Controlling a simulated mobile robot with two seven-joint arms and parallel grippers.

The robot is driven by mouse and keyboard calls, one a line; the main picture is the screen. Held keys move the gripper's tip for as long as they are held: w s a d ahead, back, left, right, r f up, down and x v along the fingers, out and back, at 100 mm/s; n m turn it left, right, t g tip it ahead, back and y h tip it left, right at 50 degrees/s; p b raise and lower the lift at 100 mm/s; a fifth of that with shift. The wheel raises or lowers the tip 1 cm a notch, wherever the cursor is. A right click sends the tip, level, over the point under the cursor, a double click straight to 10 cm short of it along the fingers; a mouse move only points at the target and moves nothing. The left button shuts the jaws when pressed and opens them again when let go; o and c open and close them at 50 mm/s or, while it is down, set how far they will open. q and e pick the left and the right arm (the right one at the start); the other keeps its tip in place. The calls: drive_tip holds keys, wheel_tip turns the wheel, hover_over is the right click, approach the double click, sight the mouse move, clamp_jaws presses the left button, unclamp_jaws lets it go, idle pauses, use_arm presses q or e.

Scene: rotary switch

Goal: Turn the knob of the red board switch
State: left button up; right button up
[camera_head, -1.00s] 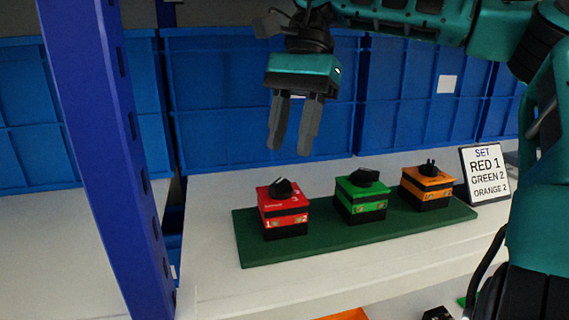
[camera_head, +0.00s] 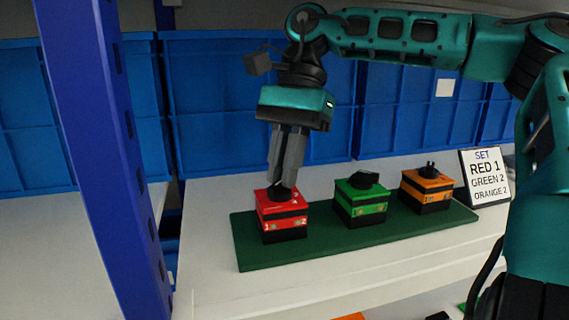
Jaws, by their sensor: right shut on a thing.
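The red board switch (camera_head: 283,218) is a red and black box at the left end of a green board (camera_head: 330,245). Its black knob (camera_head: 280,194) is on top, mostly covered by my fingers. My right gripper (camera_head: 284,185) points down from above, shut on the knob. The knob's exact angle is hidden. A sign (camera_head: 485,177) at the right reads "SET RED 1, GREEN 2, ORANGE 2". My left gripper is not in view.
A green switch (camera_head: 361,204) and an orange switch (camera_head: 427,190) stand to the right on the same board. A blue post (camera_head: 110,150) rises at the left. Blue bins (camera_head: 410,100) stand behind the white shelf (camera_head: 210,265).

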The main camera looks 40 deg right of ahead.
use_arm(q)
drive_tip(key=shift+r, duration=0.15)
use_arm(e)
clamp_jaws()
drive_tip(key=shift+r+n+p, duration=0.15)
drive_tip(key=shift+n+p, duration=0.15)
drive_tip(key=shift+p, duration=0.25)
drive_tip(key=shift+w+n+g+p, duration=0.15)
drive_tip(key=shift+n+g+p, duration=0.25)
drive_tip(key=shift+n+p, duration=0.25)
drive_tip(key=shift+w+n+h+p, duration=0.1)
drive_tip(key=shift+n+h+p, duration=0.35)
drive_tip(key=shift+n, duration=0.3)
drive_tip(key=shift+a+n+g+p, duration=0.15)
drive_tip(key=shift+n+g+p, duration=0.3)
drive_tip(key=shift+n, duration=0.45)
drive_tip(key=shift+w+n+g+h, duration=0.1)
drive_tip(key=shift+n+g+h, duration=0.2)
drive_tip(key=shift+n, duration=0.4)
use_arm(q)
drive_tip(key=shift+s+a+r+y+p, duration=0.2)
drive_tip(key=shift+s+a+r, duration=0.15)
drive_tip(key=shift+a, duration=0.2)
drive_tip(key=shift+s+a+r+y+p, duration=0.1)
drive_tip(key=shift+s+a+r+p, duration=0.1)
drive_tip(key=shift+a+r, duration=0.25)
use_arm(e)
drive_tip(key=shift+w+a+n+h, duration=0.15)
drive_tip(key=shift+n+h, duration=0.2)
drive_tip(key=shift+n, duration=0.75)
